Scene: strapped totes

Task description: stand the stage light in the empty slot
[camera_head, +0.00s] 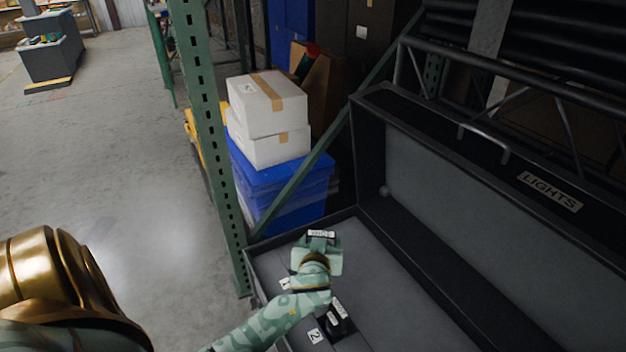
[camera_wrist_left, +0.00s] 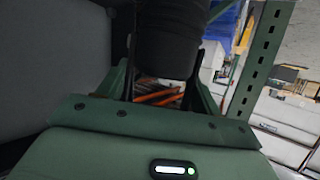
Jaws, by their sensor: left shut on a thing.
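The stage light (camera_wrist_left: 172,35) is a black cylinder between the fingers of my left gripper (camera_wrist_left: 167,78) in the left wrist view. In the head view my left gripper (camera_head: 319,246) is shut on it above the left end of the open case (camera_head: 438,312). Only the dark, white-labelled top of the held light (camera_head: 321,236) shows past the hand. Another black light (camera_head: 338,320) with a white label stands in the case, by a tag marked 2 (camera_head: 316,336). A second white tag (camera_head: 285,284) shows beside my wrist; the slot near it is mostly hidden. My right gripper is not in view.
The case's raised lid (camera_head: 470,215) bears a LIGHTS plate (camera_head: 549,191). A green rack post (camera_head: 207,130) and a slanted brace stand close left of the case. White boxes (camera_head: 267,108) sit on a blue tote (camera_head: 275,180) behind. The case's grey middle looks clear.

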